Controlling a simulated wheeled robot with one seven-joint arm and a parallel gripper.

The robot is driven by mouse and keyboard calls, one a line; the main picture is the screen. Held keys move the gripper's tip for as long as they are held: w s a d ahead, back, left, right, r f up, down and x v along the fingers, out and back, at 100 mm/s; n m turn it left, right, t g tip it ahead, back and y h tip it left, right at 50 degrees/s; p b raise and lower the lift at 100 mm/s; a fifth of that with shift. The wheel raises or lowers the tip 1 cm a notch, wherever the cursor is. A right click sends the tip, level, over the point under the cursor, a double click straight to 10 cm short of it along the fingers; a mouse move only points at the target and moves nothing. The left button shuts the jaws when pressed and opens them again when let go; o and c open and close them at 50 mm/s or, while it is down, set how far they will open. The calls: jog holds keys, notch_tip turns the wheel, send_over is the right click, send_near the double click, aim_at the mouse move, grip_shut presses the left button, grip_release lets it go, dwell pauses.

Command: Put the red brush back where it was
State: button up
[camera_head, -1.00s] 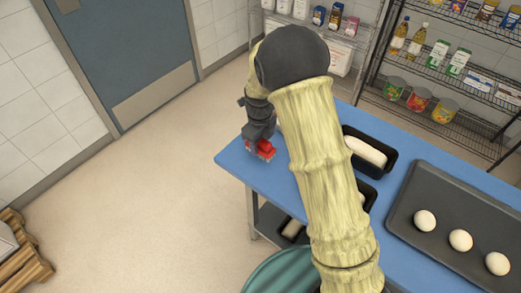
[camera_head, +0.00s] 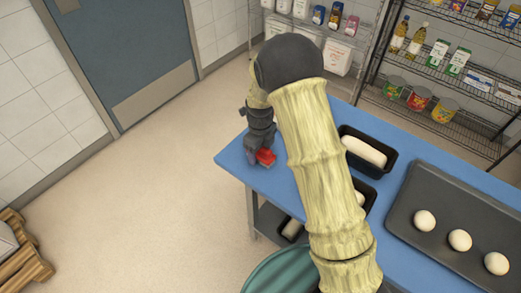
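The red brush (camera_head: 266,157) shows at the far left corner of the blue table (camera_head: 236,164). My gripper (camera_head: 260,155) is right at the brush, pointing down, and appears shut on its red part. The fingertips are small and partly hidden by the brush and the wrist. I cannot tell whether the brush touches the tabletop or hangs just above it.
My arm crosses the middle of the view and hides part of the table. Black loaf tins (camera_head: 388,168) with dough and a dark tray (camera_head: 398,222) with dough balls stand to the right. Wire shelves (camera_head: 447,105) with goods stand behind. A green bin (camera_head: 268,277) is in front.

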jog(key=shift+r, duration=0.15)
notch_tip(320, 180, up, 12)
jog(key=shift+b, duration=0.3)
dwell(0.8)
jog(key=shift+s+d, duration=0.1)
jog(key=shift+d, duration=0.15)
jog(key=s+d+r+n+t, duration=0.1)
jog(key=s+d+n, duration=0.6)
jog(key=n, duration=0.5)
jog(key=s+d+r+n+t, duration=0.1)
jog(key=s+d+n, duration=0.7)
jog(key=s+n, duration=0.3)
jog(key=n, duration=0.2)
jog(key=shift+s+r+n+t, duration=0.25)
jog(key=shift+s+n+t, duration=0.05)
jog(key=shift+s, duration=0.05)
